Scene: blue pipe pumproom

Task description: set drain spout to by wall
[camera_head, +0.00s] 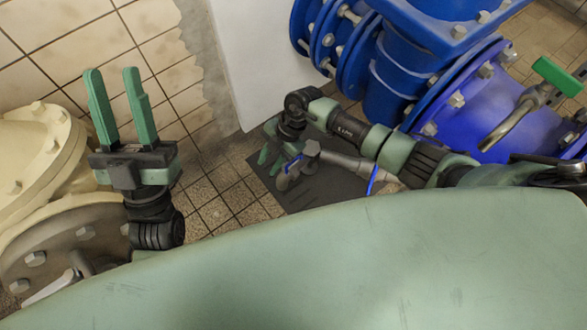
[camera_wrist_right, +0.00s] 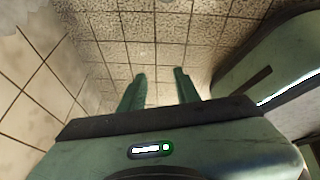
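A grey metal pipe with a jointed end (camera_head: 345,162) lies low beside my right arm, with a blue strip near it; it looks like the drain spout, but I cannot be sure. A bent metal spout (camera_head: 508,125) with a green handle (camera_head: 556,76) sits at the far right by the blue pipe. My right gripper (camera_head: 268,158) is just left of the grey pipe's end, partly hidden; I cannot tell if they touch. In the right wrist view its fingers (camera_wrist_right: 160,88) are apart over floor tiles, nothing between them. My left gripper (camera_head: 121,95) is open and empty, pointing up.
Large blue flanged pipes (camera_head: 405,70) fill the upper right. A cream flanged pipe (camera_head: 30,160) stands at the left. A white wall block (camera_head: 250,55) and tiled wall (camera_head: 60,40) are behind. A dark mat (camera_head: 315,193) lies on the tiled floor (camera_head: 215,195).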

